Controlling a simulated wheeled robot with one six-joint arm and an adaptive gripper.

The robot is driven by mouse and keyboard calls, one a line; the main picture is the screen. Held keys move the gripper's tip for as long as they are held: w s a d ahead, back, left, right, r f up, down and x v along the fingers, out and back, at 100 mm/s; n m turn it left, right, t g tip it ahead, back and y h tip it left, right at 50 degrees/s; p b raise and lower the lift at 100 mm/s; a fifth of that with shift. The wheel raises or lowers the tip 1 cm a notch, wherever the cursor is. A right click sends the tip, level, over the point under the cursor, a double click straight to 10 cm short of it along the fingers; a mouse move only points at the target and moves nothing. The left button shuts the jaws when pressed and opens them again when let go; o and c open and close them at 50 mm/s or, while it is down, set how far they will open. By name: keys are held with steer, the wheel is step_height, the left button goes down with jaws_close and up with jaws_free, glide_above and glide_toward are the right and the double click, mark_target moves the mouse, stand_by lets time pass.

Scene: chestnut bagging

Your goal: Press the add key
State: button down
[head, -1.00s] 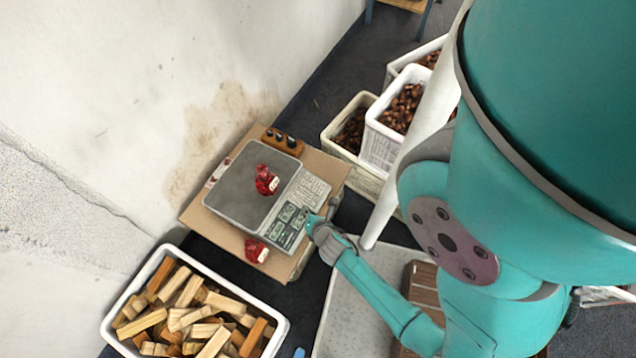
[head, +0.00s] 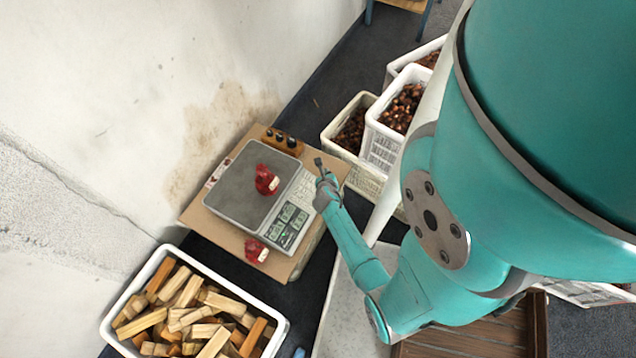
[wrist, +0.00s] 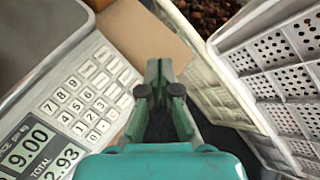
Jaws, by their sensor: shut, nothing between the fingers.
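The scale (head: 243,190) has a grey pan and a front panel with a display and a keypad (head: 304,189). In the wrist view the keypad (wrist: 88,98) shows numbered keys and unlabelled-looking keys at its right; I cannot make out which is the add key. The display (wrist: 40,147) reads digits. A red net bag (head: 266,180) lies on the pan. My gripper (head: 319,162) is shut and empty at the keypad's right end in the head view. In the wrist view its fingers (wrist: 160,85) appear beside the keypad, over the cardboard edge; contact cannot be told.
A second red bag (head: 256,250) sits on the cardboard (head: 205,222) in front of the scale. A wooden block with black knobs (head: 282,140) is behind it. White crates of chestnuts (head: 382,150) stand close right. A bin of wood (head: 128,342) is lower left.

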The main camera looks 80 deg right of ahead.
steer(key=shift+f, duration=0.15)
steer(key=shift+w+d+f, duration=0.1)
steer(key=shift+w+f, duration=0.35)
steer(key=shift+f, duration=0.9)
steer(key=shift+w+d+f, duration=0.1)
steer(key=shift+w+f, duration=0.4)
steer(key=shift+f, duration=0.85)
steer(key=shift+w+d+f, duration=0.1)
steer(key=shift+w+f, duration=0.35)
steer(key=shift+f, duration=0.9)
steer(key=shift+f, duration=0.15)
steer(key=shift+w+f, duration=0.1)
steer(key=shift+f, duration=0.15)
steer(key=shift+w+d+f, duration=0.1)
steer(key=shift+f, duration=0.2)
steer(key=shift+s+r, duration=0.25)
steer(key=shift+r, duration=0.5)
steer(key=shift+s+a+r, duration=0.1)
steer(key=shift+s+r, duration=0.15)
steer(key=shift+r, duration=0.55)
steer(key=shift+s+a+r, duration=0.1)
steer(key=shift+s+r, duration=0.2)
steer(key=shift+r, duration=0.45)
steer(key=shift+s+a+r, duration=0.1)
steer(key=shift+s+r, duration=0.15)
steer(key=shift+r, duration=0.55)
